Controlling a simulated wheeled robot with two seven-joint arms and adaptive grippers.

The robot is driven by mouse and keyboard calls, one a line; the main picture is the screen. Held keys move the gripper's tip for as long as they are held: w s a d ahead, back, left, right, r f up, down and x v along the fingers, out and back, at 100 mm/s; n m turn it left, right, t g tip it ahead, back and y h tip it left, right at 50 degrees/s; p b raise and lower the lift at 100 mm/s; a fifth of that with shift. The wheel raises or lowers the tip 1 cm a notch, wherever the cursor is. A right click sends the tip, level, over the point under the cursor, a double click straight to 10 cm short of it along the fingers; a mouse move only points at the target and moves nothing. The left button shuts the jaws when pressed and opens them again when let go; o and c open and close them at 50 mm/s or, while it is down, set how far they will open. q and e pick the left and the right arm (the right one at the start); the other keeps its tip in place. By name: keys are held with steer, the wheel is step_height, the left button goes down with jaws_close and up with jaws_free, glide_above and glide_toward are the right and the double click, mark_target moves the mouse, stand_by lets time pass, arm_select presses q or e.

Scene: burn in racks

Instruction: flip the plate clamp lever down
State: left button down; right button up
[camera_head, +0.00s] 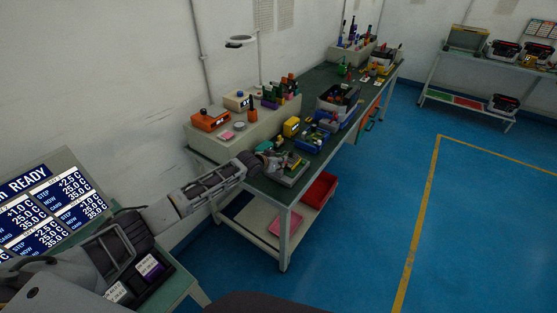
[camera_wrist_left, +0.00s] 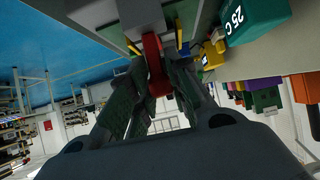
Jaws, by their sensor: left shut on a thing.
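My left gripper (camera_head: 266,158) reaches over the near end of the workbench, at a grey fixture (camera_head: 292,174) there. In the left wrist view the green-padded fingers of this gripper (camera_wrist_left: 158,88) are closed around a red lever (camera_wrist_left: 154,62). The lever rises from a grey block (camera_wrist_left: 140,14), the clamp body, at the top of that view. In the head view the lever is hidden or too small to make out. The fingers cover part of the lever, and its exact angle is hard to tell. My right gripper is not in view.
A green block marked 25 C (camera_wrist_left: 254,20) stands beside the fixture. Blue bins (camera_head: 312,138) and a yellow item (camera_head: 291,127) crowd the bench (camera_head: 262,184) behind it. A red bin (camera_head: 319,188) sits on the lower shelf. The blue floor (camera_head: 350,225) to the right is clear.

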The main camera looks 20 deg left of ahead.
arm_select(q)
steer(key=c, duration=1.3)
jaws_free()
steer(key=shift+v, duration=5.95)
steer(key=shift+r, duration=0.1)
